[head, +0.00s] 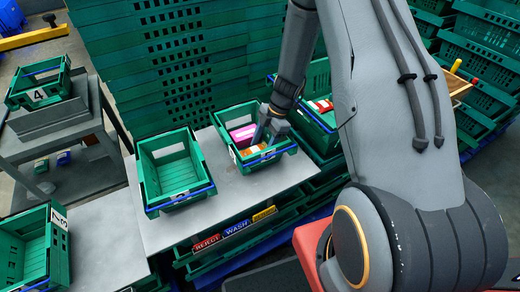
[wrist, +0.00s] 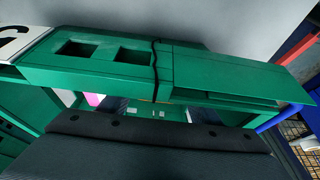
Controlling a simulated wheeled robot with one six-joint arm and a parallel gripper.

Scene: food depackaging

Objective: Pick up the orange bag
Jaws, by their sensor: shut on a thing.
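The orange bag (head: 249,151) lies low in a green crate (head: 281,150) on the grey table, partly hidden by my gripper. My gripper (head: 262,139) reaches down into this crate from above and is shut on the orange bag. A pink package (head: 242,133) lies behind and left of the bag in the same crate. In the wrist view the green crate wall (wrist: 100,62) fills the middle and hides most of the bag. The dark fingers show only in small part beneath it.
An empty green crate (head: 150,188) stands left on the table (head: 205,213). Another crate (head: 328,140) with red and white packages stands right. Stacked green crates (head: 185,65) rise behind. REJECT (head: 206,242) and WASH (head: 237,228) labels mark the front below the table.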

